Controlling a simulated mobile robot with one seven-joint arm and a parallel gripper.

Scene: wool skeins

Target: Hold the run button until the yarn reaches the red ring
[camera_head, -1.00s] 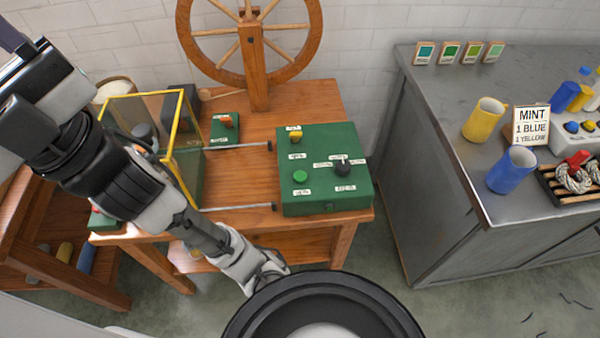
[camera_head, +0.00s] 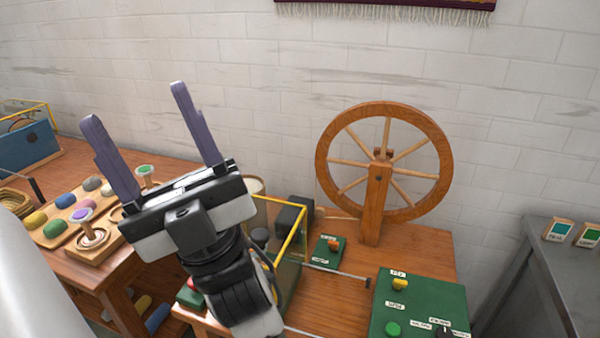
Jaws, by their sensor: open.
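The green control box (camera_head: 418,300) is on the wooden table at the lower right, partly cut off by the frame's bottom edge. My gripper (camera_head: 135,103) is open and empty, fingers pointing up, well left of the control box and touching nothing. I cannot make out the yarn or a red ring.
A left table holds a tray of coloured skeins (camera_head: 66,200) and a blue box (camera_head: 28,147). A grey cabinet (camera_head: 530,285) is at right.

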